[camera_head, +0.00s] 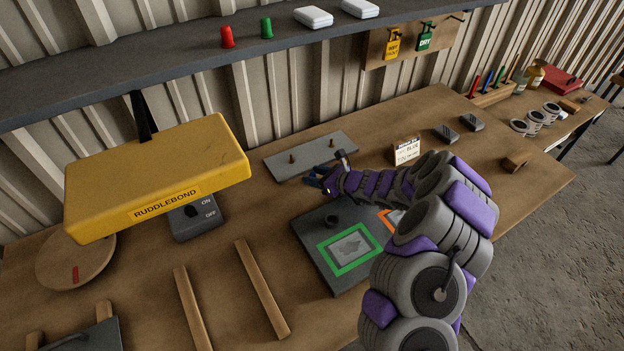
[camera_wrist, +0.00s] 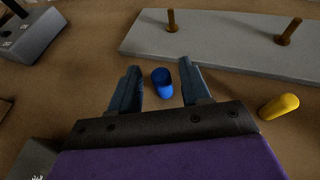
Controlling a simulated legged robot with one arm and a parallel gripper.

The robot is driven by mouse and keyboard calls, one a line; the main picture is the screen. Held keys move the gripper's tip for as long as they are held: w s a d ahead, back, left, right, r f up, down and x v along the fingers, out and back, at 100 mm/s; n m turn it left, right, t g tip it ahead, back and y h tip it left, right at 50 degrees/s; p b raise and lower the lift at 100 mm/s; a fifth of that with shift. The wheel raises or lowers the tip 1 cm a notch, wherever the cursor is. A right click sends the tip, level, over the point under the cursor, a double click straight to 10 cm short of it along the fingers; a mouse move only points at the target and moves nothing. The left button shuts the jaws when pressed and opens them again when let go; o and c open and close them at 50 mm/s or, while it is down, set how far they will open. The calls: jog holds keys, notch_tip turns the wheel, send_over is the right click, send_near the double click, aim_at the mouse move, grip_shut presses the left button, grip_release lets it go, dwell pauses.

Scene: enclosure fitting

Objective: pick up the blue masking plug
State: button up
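The blue masking plug (camera_wrist: 162,84) is a small blue cup-like piece in the wrist view. The fingers are open, with a gap visible on the left side of the plug. In the head view my gripper (camera_head: 318,177) is low over the bench, just in front of the grey plate with two pegs (camera_head: 338,145). I cannot make out the blue plug in the head view, where my gripper and arm cover that spot.
A yellow plug (camera_wrist: 279,106) lies to the right of my gripper. The pegged plate also shows in the wrist view (camera_wrist: 225,50). A dark board with a green frame (camera_head: 320,249) lies near my arm. Red (camera_head: 227,38) and green (camera_head: 266,28) plugs stand on the shelf.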

jog(key=shift+d, duration=0.1)
grip_shut()
jog(key=shift+r, duration=0.1)
